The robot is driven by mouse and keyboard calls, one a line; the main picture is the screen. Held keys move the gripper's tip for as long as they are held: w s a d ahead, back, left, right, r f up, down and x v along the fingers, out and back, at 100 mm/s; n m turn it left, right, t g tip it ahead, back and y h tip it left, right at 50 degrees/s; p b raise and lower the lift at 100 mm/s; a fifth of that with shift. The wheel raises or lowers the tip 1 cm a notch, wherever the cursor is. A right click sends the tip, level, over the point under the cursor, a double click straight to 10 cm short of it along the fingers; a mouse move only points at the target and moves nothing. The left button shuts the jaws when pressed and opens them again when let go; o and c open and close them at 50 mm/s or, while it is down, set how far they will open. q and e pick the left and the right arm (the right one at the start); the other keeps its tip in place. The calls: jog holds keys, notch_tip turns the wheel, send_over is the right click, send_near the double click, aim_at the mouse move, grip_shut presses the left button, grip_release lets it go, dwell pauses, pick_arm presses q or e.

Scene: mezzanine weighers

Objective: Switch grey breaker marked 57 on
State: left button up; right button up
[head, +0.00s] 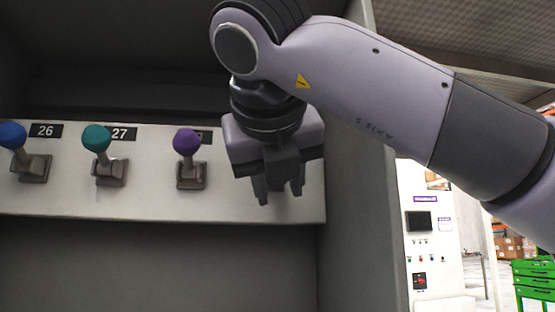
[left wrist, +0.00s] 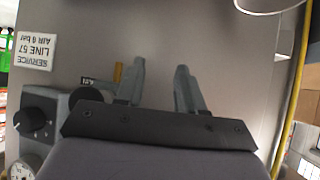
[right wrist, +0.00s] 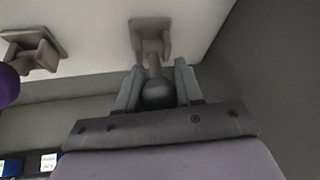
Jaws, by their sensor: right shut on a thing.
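A grey breaker with a round dark grey knob (right wrist: 158,92) stands on the pale panel in the right wrist view. Its stem and square base (right wrist: 150,38) show beyond the knob. My right gripper (right wrist: 157,80) has its fingers on both sides of the knob and is shut on it. In the head view my right gripper (head: 278,192) is at the panel's right end and hides this breaker and its number, so I cannot read the marking. My left gripper (left wrist: 158,85) is open and empty in front of a grey surface, away from the panel.
The pale panel (head: 70,198) also carries a blue breaker (head: 12,136) by label 26, a teal breaker (head: 97,138) by label 27 and a purple breaker (head: 187,142) whose label is mostly hidden. A grey side wall (head: 360,210) closes the right side. A regulator box (left wrist: 38,120) is near my left gripper.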

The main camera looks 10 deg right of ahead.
jog(key=shift+s+r+g+p, duration=0.1)
jog(key=shift+r+g+p, duration=0.35)
jog(key=shift+g+p, duration=0.45)
jog(key=shift+p, duration=0.4)
jog(key=o, duration=1)
jog(key=shift+f, duration=0.1)
jog(key=v, duration=0.7)
